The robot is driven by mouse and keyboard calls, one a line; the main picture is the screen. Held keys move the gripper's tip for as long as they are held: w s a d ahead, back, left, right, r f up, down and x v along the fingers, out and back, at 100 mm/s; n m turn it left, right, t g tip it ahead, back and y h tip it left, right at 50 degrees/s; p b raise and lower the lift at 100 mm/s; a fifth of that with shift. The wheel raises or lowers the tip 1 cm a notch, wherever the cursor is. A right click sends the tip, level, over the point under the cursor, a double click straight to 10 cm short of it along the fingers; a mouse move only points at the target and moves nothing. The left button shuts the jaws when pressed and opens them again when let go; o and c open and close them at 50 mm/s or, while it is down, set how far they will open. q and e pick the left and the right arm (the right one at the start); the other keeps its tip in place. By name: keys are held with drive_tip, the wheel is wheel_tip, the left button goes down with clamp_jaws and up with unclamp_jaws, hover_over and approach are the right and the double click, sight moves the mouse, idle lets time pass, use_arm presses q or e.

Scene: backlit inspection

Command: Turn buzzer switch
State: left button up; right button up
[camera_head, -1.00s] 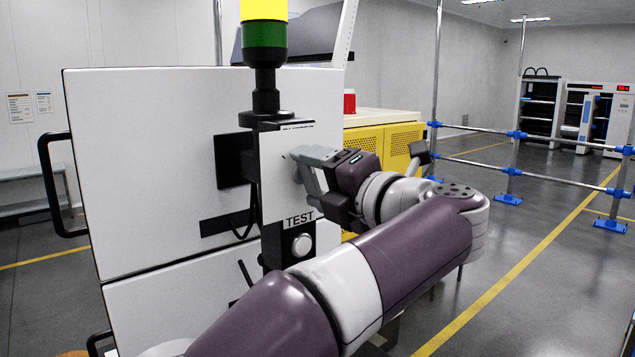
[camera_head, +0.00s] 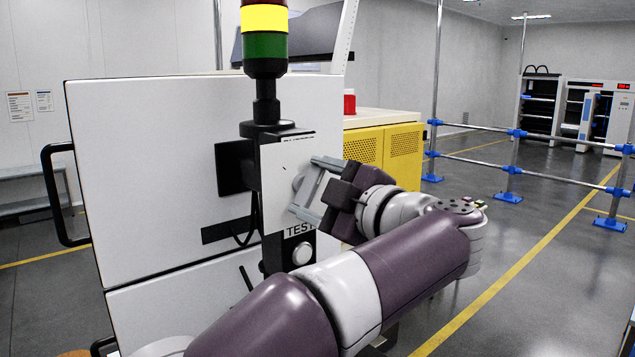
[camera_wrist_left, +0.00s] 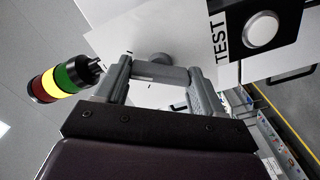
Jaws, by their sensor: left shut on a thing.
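In the left wrist view, the gripper (camera_wrist_left: 160,73) partly hides the switch, so the exact contact is hard to see. My right gripper is not in view.
A round white button (camera_head: 301,253) sits below the TEST label, close under the gripper. A red, yellow and green signal tower (camera_head: 264,45) rises above the panel. A large white cabinet (camera_head: 150,180) stands behind. Open floor and a blue-jointed rail (camera_head: 515,133) lie right.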

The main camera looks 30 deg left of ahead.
use_arm(q)
drive_tip(key=shift+m+p, duration=0.5)
drive_tip(key=shift+m, duration=0.7)
drive_tip(key=o, duration=1)
drive_tip(key=shift+o, duration=0.2)
drive_tip(key=shift+s, duration=0.1)
drive_tip(key=b+v, duration=0.1)
drive_tip(key=v, duration=0.2)
drive_tip(key=b+v, duration=0.1)
drive_tip(key=shift+d+f+b, duration=0.2)
drive_tip(key=shift+f+b, duration=0.1)
drive_tip(key=b, duration=0.2)
approach(315, 193)
drive_tip(key=v, duration=0.3)
drive_tip(key=shift+s+r, duration=0.1)
drive_tip(key=shift+r, duration=0.2)
